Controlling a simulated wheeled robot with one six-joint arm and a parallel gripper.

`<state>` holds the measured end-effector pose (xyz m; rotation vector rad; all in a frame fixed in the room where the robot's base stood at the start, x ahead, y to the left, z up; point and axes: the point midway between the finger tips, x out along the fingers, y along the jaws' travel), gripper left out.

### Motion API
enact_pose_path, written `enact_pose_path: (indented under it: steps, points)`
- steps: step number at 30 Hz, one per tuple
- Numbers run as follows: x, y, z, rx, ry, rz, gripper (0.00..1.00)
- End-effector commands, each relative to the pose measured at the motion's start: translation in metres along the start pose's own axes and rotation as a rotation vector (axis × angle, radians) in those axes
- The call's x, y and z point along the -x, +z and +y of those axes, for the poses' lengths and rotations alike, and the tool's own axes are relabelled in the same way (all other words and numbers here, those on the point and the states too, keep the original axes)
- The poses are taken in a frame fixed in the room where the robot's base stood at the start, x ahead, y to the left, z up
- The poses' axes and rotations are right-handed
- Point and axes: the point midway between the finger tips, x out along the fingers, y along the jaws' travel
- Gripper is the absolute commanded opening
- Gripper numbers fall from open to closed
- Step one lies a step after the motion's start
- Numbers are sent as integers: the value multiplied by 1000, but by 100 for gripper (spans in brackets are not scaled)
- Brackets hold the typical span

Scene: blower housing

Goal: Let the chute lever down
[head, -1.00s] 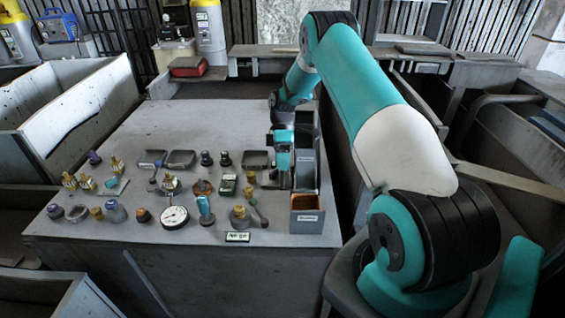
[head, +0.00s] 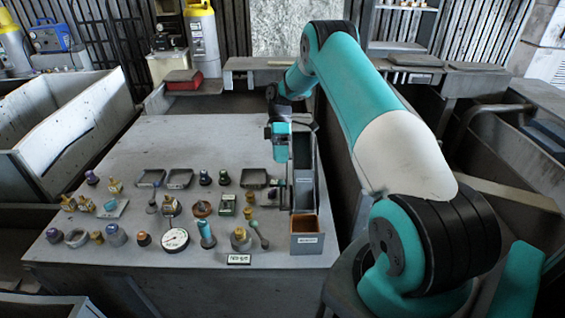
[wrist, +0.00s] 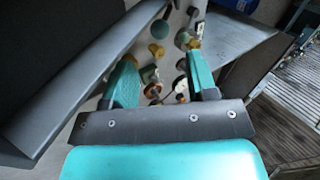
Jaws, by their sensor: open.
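Two small levers with dark ball ends show on the grey bench in the head view. One lever (head: 260,235) is at the right, tilted, beside a brass-topped fitting. The other lever (head: 153,201) is at the left, below a shallow tray. I cannot tell which is the chute lever, as the labels are too small to read. My gripper (head: 279,148) is over the right rear of the bench, beside the tall grey bins, above and beyond the right lever. In the wrist view my gripper (wrist: 162,85) has its two teal fingers apart, with bench fittings beyond them and nothing held.
Tall grey bins (head: 303,170) and an open brown-lined box (head: 306,240) line the bench's right edge. Several knobs, valves and a round gauge (head: 174,239) crowd the front. The rear left of the bench (head: 200,140) is clear.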

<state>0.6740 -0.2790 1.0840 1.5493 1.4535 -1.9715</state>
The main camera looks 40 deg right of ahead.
Motion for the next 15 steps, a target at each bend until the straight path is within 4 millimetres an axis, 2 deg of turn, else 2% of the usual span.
enact_pose_path:
  steps: [1,6,15]
  points:
    - [14,0,-6,1,-2,-1,53]
    - [29,4,-8,0,-2,-1,53]
    - [34,8,-6,-3,-2,1,53]
